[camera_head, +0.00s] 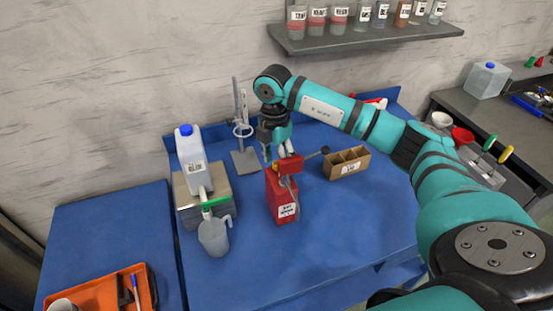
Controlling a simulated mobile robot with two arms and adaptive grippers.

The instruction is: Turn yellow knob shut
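A red labelled container (282,205) with a red top and a black-ended lever stands mid-table. My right gripper (277,154) points down just behind its top; its fingers are partly hidden. My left gripper is out of view.
A lab stand (243,160) is behind, left of my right gripper. An open cardboard box (346,163) sits right of the red container. An orange tray (95,297) is at lower left. A bottle shelf (375,40) hangs above. The front of the table is clear.

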